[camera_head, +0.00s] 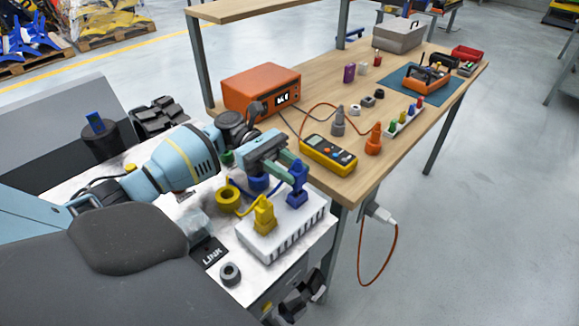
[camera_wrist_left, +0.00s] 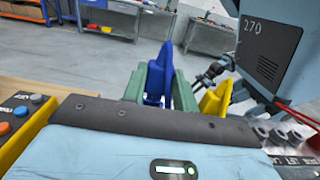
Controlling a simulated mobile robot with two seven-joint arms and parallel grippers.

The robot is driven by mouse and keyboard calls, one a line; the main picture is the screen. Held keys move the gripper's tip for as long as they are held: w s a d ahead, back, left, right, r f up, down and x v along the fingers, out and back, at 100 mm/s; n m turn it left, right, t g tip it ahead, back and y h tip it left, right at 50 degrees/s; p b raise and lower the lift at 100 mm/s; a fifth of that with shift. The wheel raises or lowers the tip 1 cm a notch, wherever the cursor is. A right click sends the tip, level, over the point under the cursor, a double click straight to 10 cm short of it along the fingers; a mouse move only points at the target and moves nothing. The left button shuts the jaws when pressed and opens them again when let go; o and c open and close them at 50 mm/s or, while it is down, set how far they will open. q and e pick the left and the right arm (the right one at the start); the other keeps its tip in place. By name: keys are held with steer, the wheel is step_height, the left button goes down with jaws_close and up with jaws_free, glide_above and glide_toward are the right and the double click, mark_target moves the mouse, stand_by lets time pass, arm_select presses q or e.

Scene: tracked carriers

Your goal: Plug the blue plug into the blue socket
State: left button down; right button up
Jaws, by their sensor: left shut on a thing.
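My left gripper (camera_head: 289,172) reaches over the white socket box (camera_head: 285,228) with its green fingers shut on the blue plug (camera_head: 298,174). The plug stands about upright directly above the blue socket (camera_head: 297,200) at the far right end of the box. I cannot tell how deep the plug sits in it. In the left wrist view the blue plug (camera_wrist_left: 164,66) shows between the two green fingers (camera_wrist_left: 161,88), which hide its lower part. My right gripper is not in view.
A yellow plug (camera_head: 264,211) stands at the near end of the box, close by. A yellow cable coil (camera_head: 228,199) and a blue one (camera_head: 258,183) lie behind. A wooden bench with a yellow multimeter (camera_head: 328,154) and an orange device (camera_head: 262,89) stands beyond.

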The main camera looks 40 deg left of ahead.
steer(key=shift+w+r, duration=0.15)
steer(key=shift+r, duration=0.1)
arm_select(q)
steer(key=shift+f, duration=0.3)
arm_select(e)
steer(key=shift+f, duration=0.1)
arm_select(q)
steer(key=shift+f+b, duration=0.3)
steer(key=shift+f, duration=1.05)
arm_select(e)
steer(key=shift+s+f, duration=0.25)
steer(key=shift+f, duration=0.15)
arm_select(q)
steer(key=shift+s, duration=0.1)
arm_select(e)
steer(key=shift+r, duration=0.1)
arm_select(q)
steer(key=shift+r+p, duration=0.55)
steer(key=shift+p, duration=0.05)
steer(key=shift+r+p, duration=0.35)
steer(key=shift+r, duration=0.25)
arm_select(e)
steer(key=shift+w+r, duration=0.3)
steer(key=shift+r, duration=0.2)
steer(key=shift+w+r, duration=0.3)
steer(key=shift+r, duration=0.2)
